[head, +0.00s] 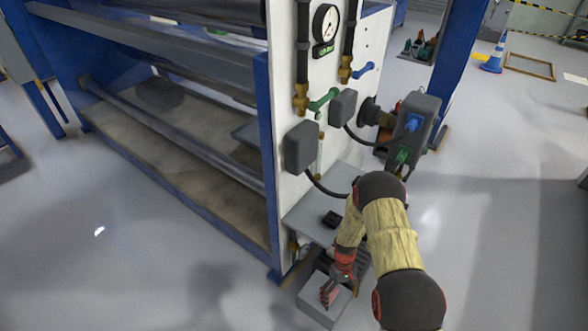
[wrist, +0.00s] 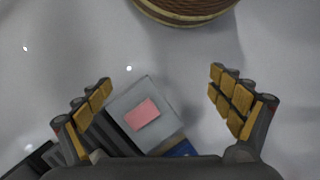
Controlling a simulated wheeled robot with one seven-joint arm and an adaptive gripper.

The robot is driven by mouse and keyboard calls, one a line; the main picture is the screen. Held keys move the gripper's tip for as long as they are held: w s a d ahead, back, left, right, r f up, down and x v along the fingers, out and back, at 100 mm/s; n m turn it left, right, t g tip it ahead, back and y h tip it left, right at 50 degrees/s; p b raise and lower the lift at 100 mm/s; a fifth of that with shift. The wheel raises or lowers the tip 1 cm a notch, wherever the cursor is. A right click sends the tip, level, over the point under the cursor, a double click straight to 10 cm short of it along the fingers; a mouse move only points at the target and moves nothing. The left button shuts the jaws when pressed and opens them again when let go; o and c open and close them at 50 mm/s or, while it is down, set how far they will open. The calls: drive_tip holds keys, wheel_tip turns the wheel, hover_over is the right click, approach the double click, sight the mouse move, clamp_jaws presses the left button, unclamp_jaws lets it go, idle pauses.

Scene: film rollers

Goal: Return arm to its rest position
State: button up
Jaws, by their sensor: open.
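My arm reaches down from the lower right in the head view, bent at the elbow, in front of the machine's side panel. My gripper (head: 334,286) is low, over a grey box (head: 312,306) near the floor. In the wrist view my gripper (wrist: 160,82) is open, its fingers spread wide with nothing between the pads. Below them is the grey box (wrist: 166,127) with a flat pink piece (wrist: 142,113) on its top. The gripper partly hides the box in the head view.
The blue-framed roller machine (head: 262,130) stands left of my arm, with a gauge (head: 326,24), pipes and grey boxes on its white panel. A grey shelf (head: 310,222) juts out beside the arm. A round brown woven-looking object (wrist: 185,8) is at the wrist view's top. Floor is open at right.

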wheel_tip(320, 180, up, 18)
drive_tip(key=m, duration=0.2)
drive_tip(key=s+r+t+p, duration=0.1)
drive_tip(key=s+r, duration=0.4)
drive_tip(key=r, duration=0.8)
drive_tip(key=s+r+m+t+p, duration=0.1)
drive_tip(key=s+r+t, duration=0.2)
drive_tip(key=r, duration=1)
drive_tip(key=s+r+m+t+p, duration=0.1)
drive_tip(key=s+r+t, duration=0.1)
drive_tip(key=s+r, duration=0.7)
wheel_tip(320, 180, up, 4)
drive_tip(key=shift+d+f+t, duration=0.1)
drive_tip(key=shift+d+t, duration=0.2)
drive_tip(key=shift+d, duration=0.05)
drive_tip(key=shift+o, duration=0.5)
wheel_tip(320, 180, up, 8)
drive_tip(key=s+t, duration=0.2)
drive_tip(key=t, duration=0.1)
drive_tip(key=shift+s+r+p, duration=0.2)
drive_tip(key=shift+r+p, duration=0.05)
drive_tip(key=shift+p, duration=0.2)
